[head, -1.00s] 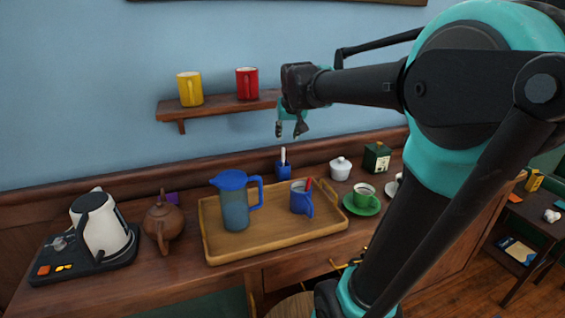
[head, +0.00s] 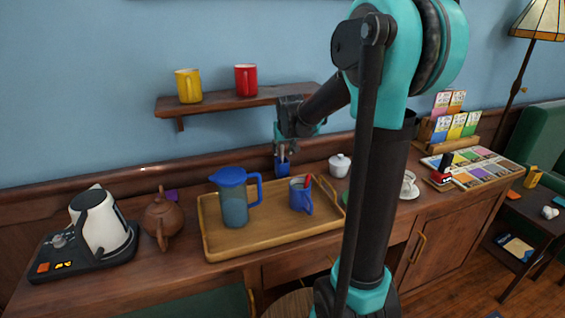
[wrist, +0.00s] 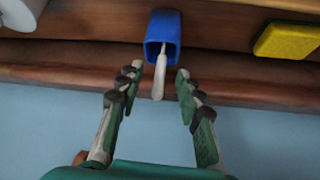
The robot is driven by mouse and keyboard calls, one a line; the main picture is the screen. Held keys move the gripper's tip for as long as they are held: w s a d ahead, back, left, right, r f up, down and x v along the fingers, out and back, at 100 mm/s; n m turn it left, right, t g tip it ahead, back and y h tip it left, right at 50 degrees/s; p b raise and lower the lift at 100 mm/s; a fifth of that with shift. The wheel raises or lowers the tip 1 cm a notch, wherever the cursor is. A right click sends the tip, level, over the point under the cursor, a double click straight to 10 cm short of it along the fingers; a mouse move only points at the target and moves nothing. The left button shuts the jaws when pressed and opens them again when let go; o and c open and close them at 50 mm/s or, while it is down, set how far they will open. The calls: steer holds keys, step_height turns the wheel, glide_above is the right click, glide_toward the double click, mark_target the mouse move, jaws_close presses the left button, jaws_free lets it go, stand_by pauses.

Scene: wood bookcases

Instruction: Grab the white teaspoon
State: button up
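The white teaspoon (wrist: 159,75) stands in a small blue holder (wrist: 163,31), its handle sticking out of the opening. In the head view the blue holder (head: 282,167) stands at the back of the sideboard, behind the tray. My gripper (wrist: 152,78) is open in the wrist view, with one finger on each side of the spoon handle and a gap on both sides. In the head view my gripper (head: 283,153) is right above the holder and hides most of the handle.
A wooden tray (head: 217,249) holds a blue pitcher (head: 235,202) and a blue mug (head: 300,196) with something red in it. A white lidded pot (head: 339,165) is right of the holder. A shelf (head: 223,104) with yellow and red mugs is close above. A yellow block (wrist: 287,39) is near the holder.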

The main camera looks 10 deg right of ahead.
mark_target(283, 152)
steer(key=shift+x, duration=1.65)
steer(key=shift+c, duration=0.4)
jaws_close()
